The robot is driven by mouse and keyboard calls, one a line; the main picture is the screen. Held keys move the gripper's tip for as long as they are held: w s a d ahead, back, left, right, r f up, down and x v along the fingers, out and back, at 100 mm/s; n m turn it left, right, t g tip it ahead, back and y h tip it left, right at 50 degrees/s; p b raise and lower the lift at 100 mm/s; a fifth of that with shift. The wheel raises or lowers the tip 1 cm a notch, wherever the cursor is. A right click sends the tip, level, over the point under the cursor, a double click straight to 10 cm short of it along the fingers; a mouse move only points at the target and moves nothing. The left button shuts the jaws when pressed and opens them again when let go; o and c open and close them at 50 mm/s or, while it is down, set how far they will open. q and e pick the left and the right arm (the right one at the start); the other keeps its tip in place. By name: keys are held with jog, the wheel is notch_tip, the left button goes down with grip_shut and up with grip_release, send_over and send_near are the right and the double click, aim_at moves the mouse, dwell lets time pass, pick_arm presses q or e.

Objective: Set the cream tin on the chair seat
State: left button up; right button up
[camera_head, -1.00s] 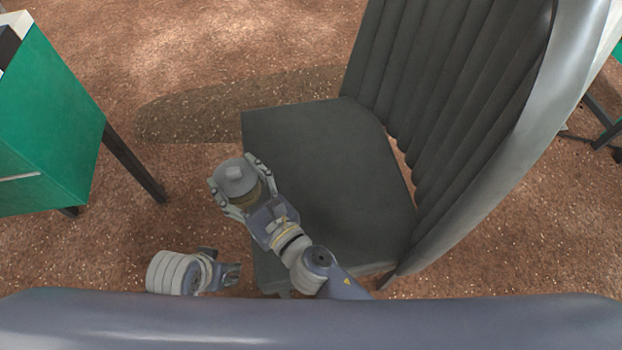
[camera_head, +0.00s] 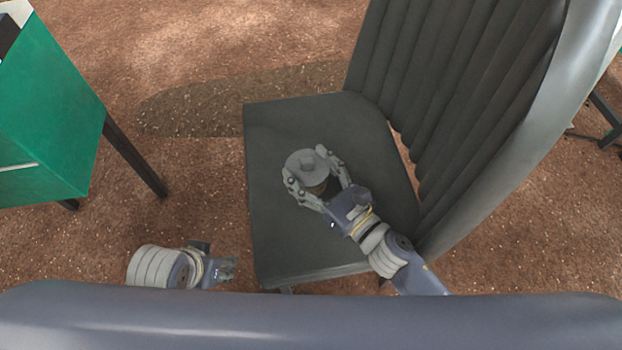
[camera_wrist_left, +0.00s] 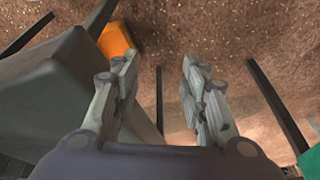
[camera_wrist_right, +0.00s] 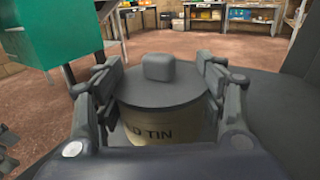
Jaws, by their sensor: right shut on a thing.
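The cream tin (camera_wrist_right: 165,122) has a grey lid with a square knob, and part of a label reading "TIN" shows in the right wrist view. In the head view the tin (camera_head: 307,166) is over the dark grey chair seat (camera_head: 275,222). My right gripper (camera_head: 312,176) is shut on the tin, one finger on each side. I cannot tell whether the tin's base touches the seat. My left gripper (camera_wrist_left: 160,85) is empty, its fingers apart; in the head view it hangs left of the seat's near corner.
The chair's tall ribbed backrest (camera_head: 425,70) rises to the right of the seat. A green cabinet (camera_head: 50,120) on dark legs stands at the left. An orange object (camera_wrist_left: 115,40) shows in the left wrist view. The seat around the tin is clear.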

jog(key=shift+f, duration=0.45)
notch_tip(320, 180, down, 3)
jog(key=shift+r+b, duration=0.15)
jog(key=shift+b, duration=0.75)
jog(key=shift+d+f, duration=0.15)
jog(key=shift+f, duration=0.1)
pick_arm(q)
jog(key=shift+w+d+f, duration=0.1)
jog(key=shift+w+f, duration=0.25)
jog(key=shift+f, duration=0.1)
pick_arm(e)
jog(key=shift+r, duration=0.1)
pick_arm(q)
jog(key=shift+w+t, duration=0.1)
jog(key=shift+t, duration=0.2)
jog(key=shift+w+d, duration=0.1)
jog(key=shift+w, duration=0.2)
jog(key=shift+w+r, duration=0.1)
pick_arm(e)
jog(key=o, duration=1.1)
